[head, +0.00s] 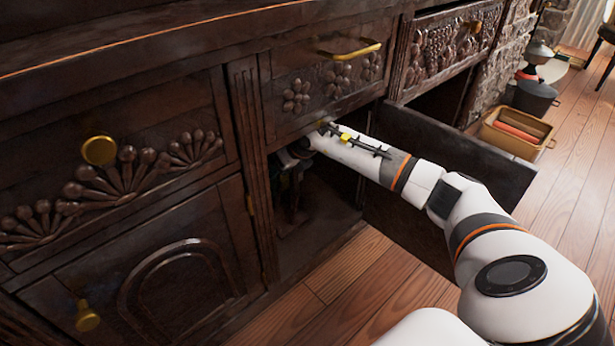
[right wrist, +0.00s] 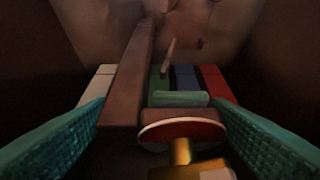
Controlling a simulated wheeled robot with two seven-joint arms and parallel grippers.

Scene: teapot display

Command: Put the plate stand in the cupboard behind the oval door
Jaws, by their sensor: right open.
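My right arm reaches into an open cupboard (head: 325,200) under the middle drawer. Its open door (head: 450,185) swings out to the right; its front face is hidden, so I cannot tell if it bears an oval. In the right wrist view my right gripper (right wrist: 160,100) is open, with a teal finger on each side. A brown wooden bar (right wrist: 133,75) and a thin peg (right wrist: 169,58) stand between the fingers, apparently the plate stand. I see no finger pressing on it. My left gripper is out of view.
Green (right wrist: 158,86), blue (right wrist: 185,80), red and white blocks line the cupboard's back. A reddish disc on a gold stem (right wrist: 181,132) is close to the wrist camera. A shut door with an arched panel (head: 180,285) is at left. A basket (head: 517,133) stands on the floor.

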